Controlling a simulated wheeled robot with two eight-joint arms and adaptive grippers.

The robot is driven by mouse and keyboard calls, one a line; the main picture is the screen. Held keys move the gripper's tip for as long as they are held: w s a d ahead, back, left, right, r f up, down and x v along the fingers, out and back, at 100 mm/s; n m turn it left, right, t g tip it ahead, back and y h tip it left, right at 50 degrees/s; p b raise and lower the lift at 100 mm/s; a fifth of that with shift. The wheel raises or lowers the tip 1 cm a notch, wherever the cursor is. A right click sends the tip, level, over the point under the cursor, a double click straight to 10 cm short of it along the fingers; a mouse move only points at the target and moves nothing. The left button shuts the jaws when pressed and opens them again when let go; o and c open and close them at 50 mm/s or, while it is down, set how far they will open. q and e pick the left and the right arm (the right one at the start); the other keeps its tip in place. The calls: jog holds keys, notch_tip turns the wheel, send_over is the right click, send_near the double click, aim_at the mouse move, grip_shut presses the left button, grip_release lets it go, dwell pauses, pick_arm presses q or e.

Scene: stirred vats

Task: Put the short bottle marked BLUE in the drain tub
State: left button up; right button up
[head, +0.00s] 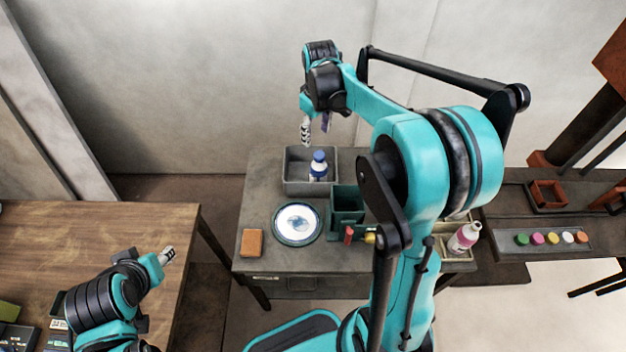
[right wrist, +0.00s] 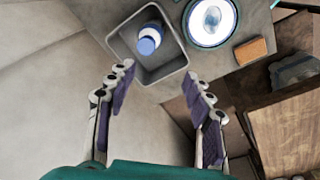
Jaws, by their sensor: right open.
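In the right wrist view the bottle (right wrist: 149,40) lies inside the tub walls (right wrist: 166,72), beyond my fingertips. My right gripper (head: 315,131) is above the tub's back part, open and empty; in its wrist view the fingers (right wrist: 158,78) are spread, with nothing between them. My left gripper (head: 168,254) is over the brown wooden table at the left, and its opening is unclear.
A plate-like round dish (head: 297,224), an orange-brown block (head: 251,242) and a dark green bin (head: 347,204) are near the tub. Several coloured caps (head: 552,238) sit on the right-hand bench.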

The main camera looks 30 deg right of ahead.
jog(key=s+a+r+m+t, duration=0.1)
jog(key=s+a, duration=0.4)
jog(key=s, duration=0.5)
jog(key=s+a+r+m+t, duration=0.1)
jog(key=s+a+t, duration=0.4)
jog(key=s, duration=0.5)
jog(key=shift+a+r+m, duration=0.25)
jog(key=shift+a+m, duration=0.2)
jog(key=shift+m, duration=0.45)
